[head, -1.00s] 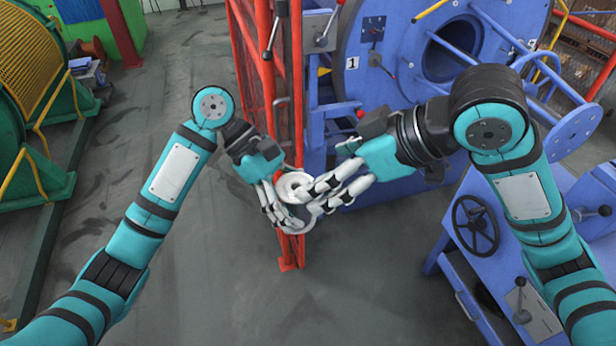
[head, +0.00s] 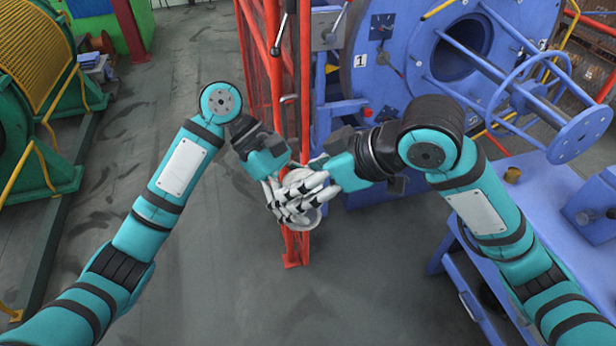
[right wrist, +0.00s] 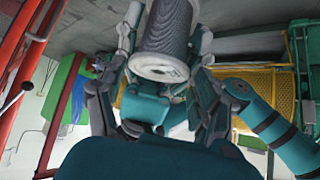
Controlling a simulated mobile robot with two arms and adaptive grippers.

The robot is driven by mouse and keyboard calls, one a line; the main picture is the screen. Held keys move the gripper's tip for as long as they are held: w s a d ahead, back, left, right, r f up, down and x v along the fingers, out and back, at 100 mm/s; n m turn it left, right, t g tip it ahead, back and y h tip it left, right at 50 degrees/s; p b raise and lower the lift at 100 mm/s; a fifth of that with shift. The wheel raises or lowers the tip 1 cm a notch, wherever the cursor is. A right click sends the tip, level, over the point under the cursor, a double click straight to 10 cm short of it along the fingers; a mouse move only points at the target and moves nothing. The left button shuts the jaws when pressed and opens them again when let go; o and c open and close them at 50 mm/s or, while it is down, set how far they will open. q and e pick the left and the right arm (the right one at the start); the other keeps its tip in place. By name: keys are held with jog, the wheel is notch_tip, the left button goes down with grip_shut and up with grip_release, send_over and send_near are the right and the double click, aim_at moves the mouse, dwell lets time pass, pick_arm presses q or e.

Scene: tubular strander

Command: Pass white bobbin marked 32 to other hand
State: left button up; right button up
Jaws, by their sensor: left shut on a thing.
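The white bobbin (head: 310,222) is mostly hidden behind the two hands in the middle of the head view. In the right wrist view the bobbin (right wrist: 166,28) shows grey windings and a white end flange with a dark centre hole; no number is readable. My left gripper (head: 284,211) is shut on the bobbin and is the lower hand. My right gripper (head: 308,190) overlaps it from the right, its fingers across the bobbin. In the right wrist view jointed fingers stand on both sides of the bobbin. Whether the right fingers press on it is hidden.
A red mesh guard post (head: 291,240) stands just behind the hands. The blue strander (head: 362,90) with a panel marked 1 fills the back right, with a blue table (head: 530,200) before it. A green and yellow reel stand (head: 40,140) is at the left. The grey floor between is open.

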pick_arm(q)
jog(key=shift+r, duration=0.1)
pick_arm(e)
jog(key=c, duration=1.1)
pick_arm(q)
jog(key=o, duration=1.9)
pick_arm(e)
jog(key=shift+r, duration=0.1)
jog(key=shift+c, duration=0.9)
